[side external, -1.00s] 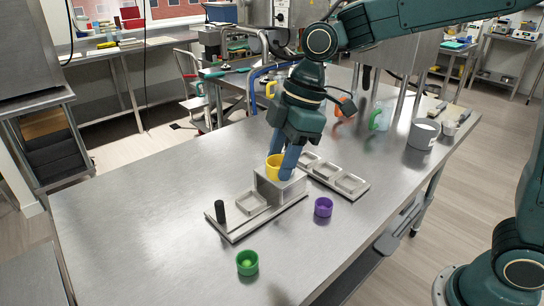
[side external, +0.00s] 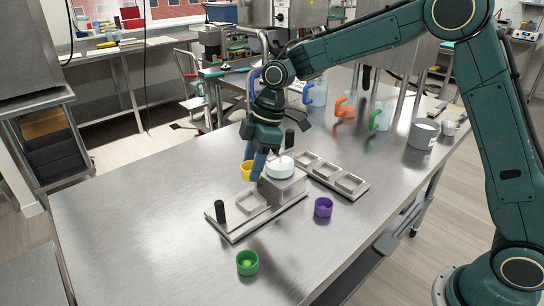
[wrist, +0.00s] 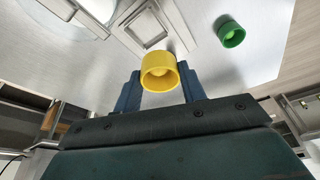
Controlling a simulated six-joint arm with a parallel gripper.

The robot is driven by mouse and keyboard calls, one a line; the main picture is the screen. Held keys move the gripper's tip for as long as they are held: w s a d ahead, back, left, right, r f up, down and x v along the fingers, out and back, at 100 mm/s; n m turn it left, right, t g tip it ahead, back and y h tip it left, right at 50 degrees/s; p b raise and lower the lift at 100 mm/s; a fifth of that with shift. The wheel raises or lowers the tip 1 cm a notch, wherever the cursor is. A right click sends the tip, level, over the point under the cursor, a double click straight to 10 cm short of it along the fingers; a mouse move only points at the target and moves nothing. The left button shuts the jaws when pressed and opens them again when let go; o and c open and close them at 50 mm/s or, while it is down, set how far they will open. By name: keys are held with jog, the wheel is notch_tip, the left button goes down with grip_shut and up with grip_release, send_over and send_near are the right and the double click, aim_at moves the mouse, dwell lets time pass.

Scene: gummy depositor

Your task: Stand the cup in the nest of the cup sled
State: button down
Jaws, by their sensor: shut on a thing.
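The yellow cup (side external: 247,171) is between the blue fingers of my gripper (side external: 254,170), which is shut on it. It is held left of the block with the white round top. In the wrist view the yellow cup (wrist: 158,72) shows its open mouth between the fingers. The metal cup sled (side external: 238,233) lies on the table with a black upright knob (side external: 220,211) at its left end. A square recess (side external: 251,203) shows on the sled and looks empty; it also shows in the wrist view (wrist: 146,28). I cannot tell whether the cup touches anything.
A block (side external: 284,186) with a white round top (side external: 280,168) stands at the sled's far end. A green cup (side external: 247,262) and a purple cup (side external: 323,207) stand in front. A tray with several recesses (side external: 332,176) lies behind. The table's left part is clear.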

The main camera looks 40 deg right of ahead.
jog(key=shift+w+d+f, duration=0.3)
jog(key=shift+w+f, duration=0.5)
jog(key=shift+f, duration=0.2)
jog(key=shift+f, duration=2.9)
jog(key=shift+f, duration=0.65)
jog(key=shift+r, duration=0.5)
jog(key=shift+f, duration=0.7)
dwell(0.8)
jog(key=shift+r, duration=0.25)
dwell(0.4)
jog(key=shift+f, duration=0.15)
dwell(0.6)
